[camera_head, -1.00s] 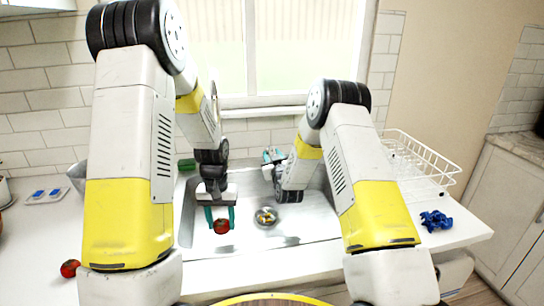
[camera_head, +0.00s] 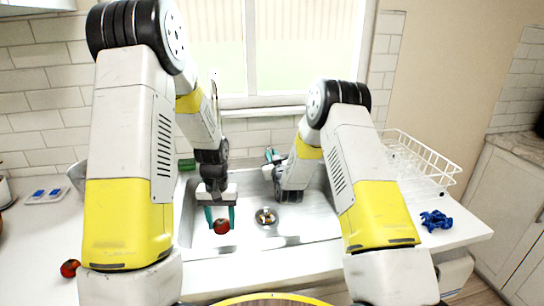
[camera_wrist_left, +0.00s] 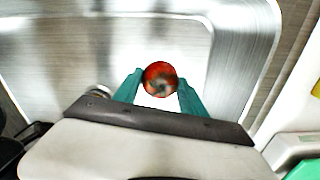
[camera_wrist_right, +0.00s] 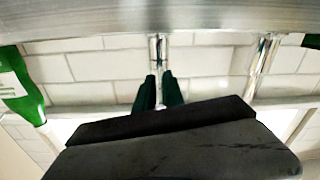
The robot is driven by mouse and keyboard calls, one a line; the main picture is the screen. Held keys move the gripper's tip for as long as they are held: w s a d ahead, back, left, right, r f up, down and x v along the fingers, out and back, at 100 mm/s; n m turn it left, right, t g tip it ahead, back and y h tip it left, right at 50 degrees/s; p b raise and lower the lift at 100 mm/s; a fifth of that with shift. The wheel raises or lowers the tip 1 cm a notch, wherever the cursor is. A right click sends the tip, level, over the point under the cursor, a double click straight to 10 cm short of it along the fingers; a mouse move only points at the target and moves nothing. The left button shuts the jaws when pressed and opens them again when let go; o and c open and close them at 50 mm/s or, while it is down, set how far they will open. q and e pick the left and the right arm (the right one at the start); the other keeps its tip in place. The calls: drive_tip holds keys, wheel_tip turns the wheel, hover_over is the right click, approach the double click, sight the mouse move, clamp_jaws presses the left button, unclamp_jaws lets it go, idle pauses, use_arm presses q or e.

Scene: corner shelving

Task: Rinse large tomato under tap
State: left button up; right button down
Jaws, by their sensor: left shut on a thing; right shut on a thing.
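A red tomato (camera_head: 221,226) is held between the teal fingers of my left gripper (camera_head: 220,220), low over the left part of the metal sink (camera_head: 325,222). The left wrist view shows the tomato (camera_wrist_left: 160,79) between both fingertips, stem end visible. My right gripper (camera_head: 271,155) is at the back of the sink by the wall. In the right wrist view its dark green fingers (camera_wrist_right: 158,88) are shut on a slim chrome tap part (camera_wrist_right: 157,52). A second chrome piece (camera_wrist_right: 264,62) stands to its right. No running water is visible.
Another red tomato (camera_head: 69,268) lies on the left counter. A round drain (camera_head: 266,217) is in the sink floor. A white wire rack (camera_head: 425,160) and a blue object (camera_head: 436,220) are on the right counter. A green bottle (camera_wrist_right: 18,85) shows in the right wrist view.

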idle(0.9)
drive_tip(key=shift+w+d+n+y, duration=0.15)
drive_tip(key=shift+d+n+y, duration=0.35)
drive_tip(key=shift+y, duration=0.2)
drive_tip(key=shift+d+n+g+y, duration=0.15)
drive_tip(key=shift+n+g+y, duration=0.45)
drive_tip(key=shift+y, duration=0.5)
drive_tip(key=c, duration=1.4)
unclamp_jaws()
drive_tip(key=shift+c, duration=0.2)
drive_tip(key=v, duration=1.2)
